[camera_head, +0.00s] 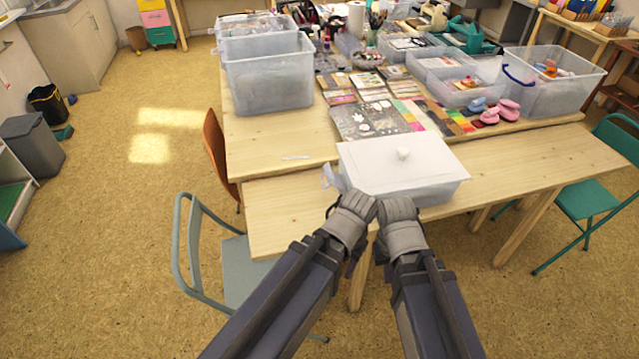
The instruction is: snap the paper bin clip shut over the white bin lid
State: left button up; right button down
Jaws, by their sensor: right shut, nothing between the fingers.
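A clear plastic bin (440,193) with a white lid (390,166) stands near the front edge of the wooden table. A translucent clip (333,178) sticks out at the bin's left end, apart from the lid's edge. My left gripper (358,203) is at the bin's front left corner, right of the clip; its fingertips are hard to make out. My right gripper (397,208) is shut and empty beside it, against or just before the bin's front wall. The grippers hide part of that wall.
Stamp sheets (372,118) and colour strips lie behind the bin. Pink stamps (495,112) and clear tubs (268,80) stand further back. Bare table (530,160) is free to the right. A grey-green chair (245,262) stands at the front left.

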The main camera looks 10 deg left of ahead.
aim_at(333, 178)
jog(key=k+j+z, duration=0.1)
jog(key=j, duration=0.3)
jog(key=k+j+z, duration=0.1)
jog(key=j, duration=0.35)
jog(key=k+j+z, duration=0.25)
jog(key=k+j, duration=0.2)
jog(key=j, duration=0.3)
jog(key=k+j+z, duration=0.1)
jog(key=j, duration=0.25)
jog(key=k, duration=0.1)
